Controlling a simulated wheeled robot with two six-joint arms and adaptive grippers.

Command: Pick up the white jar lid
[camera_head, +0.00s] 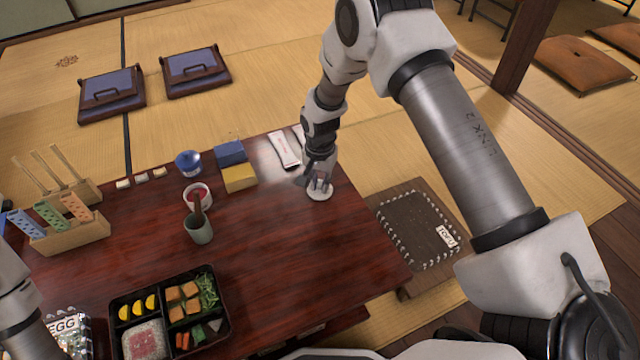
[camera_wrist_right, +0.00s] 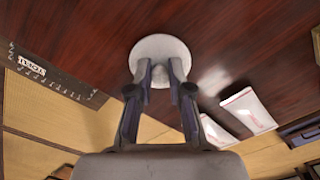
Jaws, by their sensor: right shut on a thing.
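The white jar lid (camera_head: 320,194) is a flat white disc near the right edge of the dark red table. In the right wrist view the lid (camera_wrist_right: 160,44) shows a knob at its middle, partly hidden by the fingertips. My right gripper (camera_head: 320,180) points down at the lid and is shut on its knob; the fingers also show in the right wrist view (camera_wrist_right: 161,80). The lid looks to be at or very near the table surface; I cannot tell if there is a gap. Part of my left arm shows at the left edge, but its gripper is out of view.
White packets (camera_head: 283,150) lie just behind the lid. Blue (camera_head: 230,153) and yellow (camera_head: 239,178) boxes, a red-filled jar (camera_head: 197,194), a blue-topped jar (camera_head: 188,163) and a grey-green cup (camera_head: 199,230) stand left. A bento box (camera_head: 222,318) is in front. The table's right front is clear.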

